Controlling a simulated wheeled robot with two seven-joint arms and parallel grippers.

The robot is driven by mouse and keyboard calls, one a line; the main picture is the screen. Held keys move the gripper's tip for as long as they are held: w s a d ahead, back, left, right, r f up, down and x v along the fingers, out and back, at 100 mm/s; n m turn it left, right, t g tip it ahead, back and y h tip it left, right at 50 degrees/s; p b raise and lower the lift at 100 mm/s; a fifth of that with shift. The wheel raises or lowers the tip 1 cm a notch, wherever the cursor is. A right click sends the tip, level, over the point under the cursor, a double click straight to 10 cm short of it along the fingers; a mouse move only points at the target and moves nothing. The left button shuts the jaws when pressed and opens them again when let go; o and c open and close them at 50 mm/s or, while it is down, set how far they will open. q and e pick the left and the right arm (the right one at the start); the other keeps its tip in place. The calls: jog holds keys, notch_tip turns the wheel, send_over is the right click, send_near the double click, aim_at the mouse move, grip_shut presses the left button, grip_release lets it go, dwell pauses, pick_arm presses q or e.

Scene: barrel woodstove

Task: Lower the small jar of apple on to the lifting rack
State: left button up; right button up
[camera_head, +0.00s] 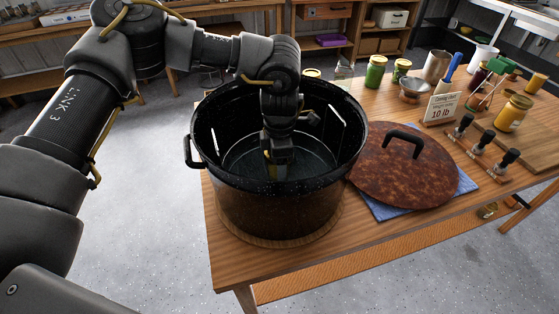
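A large black speckled pot (283,205) stands open at the left end of the table. My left arm comes in from the left and reaches down over its rim. My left gripper (277,172) is inside the pot, near its middle. A small yellowish patch shows beside the gripper; I cannot tell whether it is the jar of apple or part of my arm. The fingertips are mostly hidden, so their opening is unclear. The pot's inside is dark and greenish, and I cannot make out the lifting rack. My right gripper is not in view.
A brown speckled lid (400,180) with a black handle lies on a blue cloth (465,184) right of the pot. Behind are green-filled jars (376,72), a metal bowl (413,88) and a sign (441,108). A yellow jar (512,114) and black-handled tools (478,143) stand farther right.

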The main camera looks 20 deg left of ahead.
pick_arm(q)
jog(key=shift+a+f+b, duration=0.1)
jog(key=shift+f+b, duration=0.2)
jog(key=shift+f, duration=0.25)
jog(key=o, duration=1.4)
jog(key=shift+f, duration=0.1)
jog(key=shift+c, duration=0.2)
